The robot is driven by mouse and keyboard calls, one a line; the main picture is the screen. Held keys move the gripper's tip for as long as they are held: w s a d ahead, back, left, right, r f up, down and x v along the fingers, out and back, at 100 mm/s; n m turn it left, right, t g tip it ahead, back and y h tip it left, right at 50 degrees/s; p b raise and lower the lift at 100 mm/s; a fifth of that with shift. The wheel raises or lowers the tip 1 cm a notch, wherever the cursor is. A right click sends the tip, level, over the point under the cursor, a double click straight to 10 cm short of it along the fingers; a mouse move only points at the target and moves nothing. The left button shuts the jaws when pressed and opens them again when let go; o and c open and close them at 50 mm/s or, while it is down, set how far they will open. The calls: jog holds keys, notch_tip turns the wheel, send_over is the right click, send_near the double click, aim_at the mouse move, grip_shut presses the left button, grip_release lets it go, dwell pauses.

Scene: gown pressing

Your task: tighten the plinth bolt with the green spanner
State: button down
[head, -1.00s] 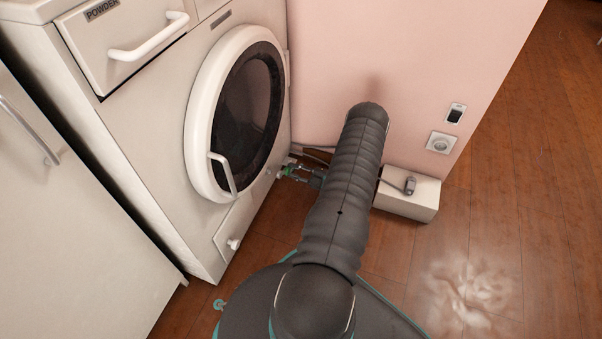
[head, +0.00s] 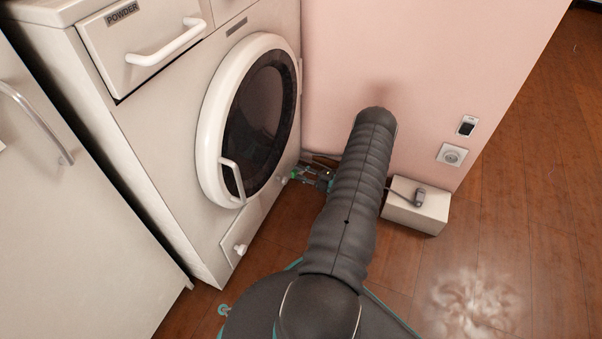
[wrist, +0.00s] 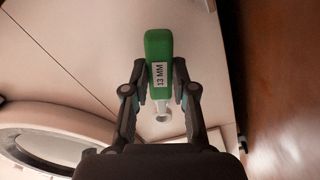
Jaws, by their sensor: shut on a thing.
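The green spanner (wrist: 159,50) is between my gripper's fingers (wrist: 160,88) in the wrist view, with a white "13 MM" label on its handle and a metal end pointing back toward my palm. My gripper (head: 312,178) is shut on it. In the head view a green bit of the spanner (head: 294,174) shows low beside the washing machine's front, near the wall. A small pale knob or bolt head (head: 283,181) is just below it on the machine's lower front; I cannot tell whether this is the plinth bolt or whether the spanner touches it.
The washing machine (head: 170,130) has a round door (head: 212,130) with a protruding handle. A lower panel carries a white knob (head: 240,249). A pale box (head: 417,207) stands against the pink wall (head: 390,70), right of my arm. Wooden floor (head: 520,200) is open at right.

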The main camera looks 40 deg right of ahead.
aim_at(285, 174)
jog(key=shift+x, duration=1.25)
dwell(1.3)
dwell(0.4)
jog(key=shift+s+a+f+m, duration=0.1)
jog(key=shift+a+f+m, duration=0.3)
jog(key=shift+f+m, duration=0.5)
jog(key=shift+r+m, duration=0.15)
jog(key=shift+m, duration=0.15)
jog(key=shift+a+f+m, duration=0.2)
jog(key=shift+f+m, duration=0.05)
jog(key=shift+m, duration=0.15)
jog(key=shift+s, duration=0.25)
jog(key=shift+s+d, duration=0.2)
jog(key=shift+s, duration=0.15)
